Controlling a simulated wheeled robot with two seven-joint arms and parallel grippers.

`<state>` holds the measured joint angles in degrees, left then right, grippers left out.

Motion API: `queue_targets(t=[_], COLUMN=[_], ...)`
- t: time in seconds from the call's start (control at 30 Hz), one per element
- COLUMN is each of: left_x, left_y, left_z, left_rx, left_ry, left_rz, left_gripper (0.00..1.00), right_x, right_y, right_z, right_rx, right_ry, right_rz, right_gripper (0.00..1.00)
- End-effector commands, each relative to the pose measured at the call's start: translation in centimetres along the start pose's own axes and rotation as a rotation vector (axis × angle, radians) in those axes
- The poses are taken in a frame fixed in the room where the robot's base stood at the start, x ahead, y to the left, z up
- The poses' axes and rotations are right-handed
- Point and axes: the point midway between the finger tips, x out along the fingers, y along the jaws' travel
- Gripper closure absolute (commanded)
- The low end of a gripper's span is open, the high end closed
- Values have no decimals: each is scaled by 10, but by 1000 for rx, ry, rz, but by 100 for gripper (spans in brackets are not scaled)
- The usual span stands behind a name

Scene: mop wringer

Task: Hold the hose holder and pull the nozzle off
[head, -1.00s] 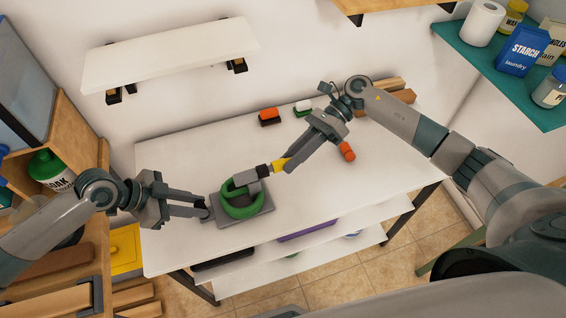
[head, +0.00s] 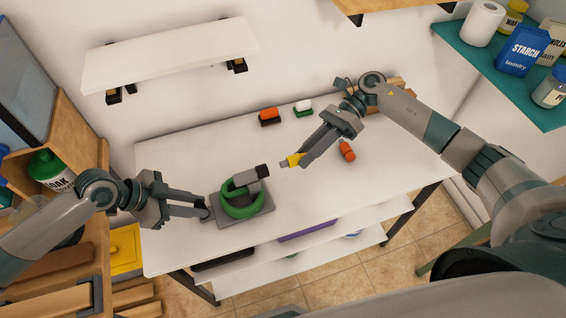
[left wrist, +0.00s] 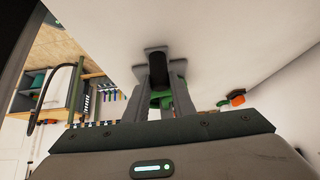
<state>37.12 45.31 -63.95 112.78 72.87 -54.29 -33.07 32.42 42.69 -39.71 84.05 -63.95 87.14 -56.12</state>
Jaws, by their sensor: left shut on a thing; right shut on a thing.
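The hose holder (head: 262,207) is a grey base with a coiled green hose (head: 241,208) on it, on the white table. A dark grey hose end (head: 262,171) sticks out at its upper right. My left gripper (head: 207,209) is shut on the holder's left side; in the left wrist view its fingers (left wrist: 174,75) close on a dark part, with some green behind. The yellow nozzle (head: 292,160) is held in my right gripper (head: 303,158), shut on it, above the table. A clear gap separates the nozzle from the hose end.
An orange-red item (head: 347,151) lies on the table near my right gripper. Two brushes, one orange (head: 269,116) and one white and green (head: 303,108), lie at the back. The white table (head: 330,195) is bare at its front right. A white wall shelf (head: 170,56) hangs above.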

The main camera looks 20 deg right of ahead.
Motion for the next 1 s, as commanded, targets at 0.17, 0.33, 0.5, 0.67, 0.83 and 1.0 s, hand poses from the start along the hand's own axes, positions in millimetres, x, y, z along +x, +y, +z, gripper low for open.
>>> queue_targets(t=[0.17,0.33,0.5,0.67,0.83,1.0], left_x=[0,0,0,0,-2,-12], left_y=[0,0,0,0,0,-1], left_z=[1,1,1,0,0,0], left_rx=[-1,-1,0,0,0,0], left_ry=[-1,-1,-1,-1,0,0], left_rz=[0,0,0,0,0,-2], left_gripper=[100,100,55,55,55,55], right_x=[-3,-3,-2,-2,-2,-2], right_y=[0,0,0,0,0,0], right_z=[-1,-1,-1,-1,-1,-1], right_rx=[0,0,0,0,0,0], right_ry=[0,0,0,0,0,0], right_rz=[-1,-1,-1,-1,0,0], right_gripper=[100,100,100,100,100,100])
